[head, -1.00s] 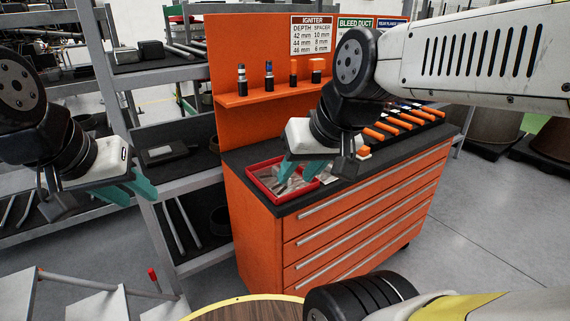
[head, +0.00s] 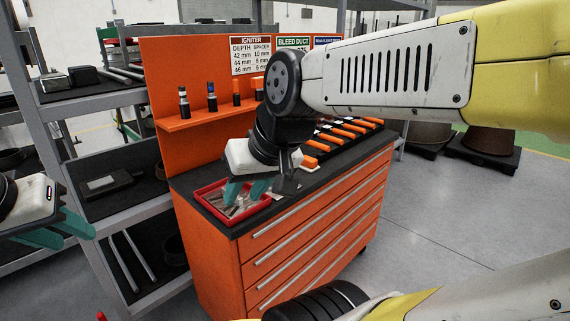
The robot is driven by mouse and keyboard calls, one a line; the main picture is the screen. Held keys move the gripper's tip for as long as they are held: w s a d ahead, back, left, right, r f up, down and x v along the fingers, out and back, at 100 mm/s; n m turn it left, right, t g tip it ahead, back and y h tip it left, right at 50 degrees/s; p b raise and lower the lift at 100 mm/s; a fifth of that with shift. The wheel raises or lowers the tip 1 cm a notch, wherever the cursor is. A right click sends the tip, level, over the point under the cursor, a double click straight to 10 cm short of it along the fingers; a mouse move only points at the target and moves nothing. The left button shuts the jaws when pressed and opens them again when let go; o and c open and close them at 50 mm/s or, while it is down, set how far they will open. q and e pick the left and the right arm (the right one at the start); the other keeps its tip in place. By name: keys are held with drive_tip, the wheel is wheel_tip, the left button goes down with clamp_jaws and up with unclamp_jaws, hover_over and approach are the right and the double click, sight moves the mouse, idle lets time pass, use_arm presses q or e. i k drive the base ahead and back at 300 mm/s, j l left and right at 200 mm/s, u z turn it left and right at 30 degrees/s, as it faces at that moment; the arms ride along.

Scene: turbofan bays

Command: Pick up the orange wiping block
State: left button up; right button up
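A small orange block with a pale base (head: 308,164) sits on the black top of the orange cabinet, just right of my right gripper; it looks like the wiping block. My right gripper (head: 247,190) points down over the red tray, its teal fingers apart with nothing visible held between them. Its wrist is close to the block's left side. My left gripper (head: 60,231) is at the left edge, in front of the grey shelving, its teal fingers apart and empty. Part of the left gripper's arm is cut off by the frame.
The red tray (head: 209,194) holds pale and metallic pieces. Several orange-handled tools (head: 345,132) lie in a row behind the block. An orange back panel (head: 190,60) carries a ledge with small cylinders. Grey shelving (head: 70,150) stands left. Open floor lies right.

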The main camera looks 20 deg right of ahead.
sight(309, 164)
drive_tip(key=u, duration=10.85)
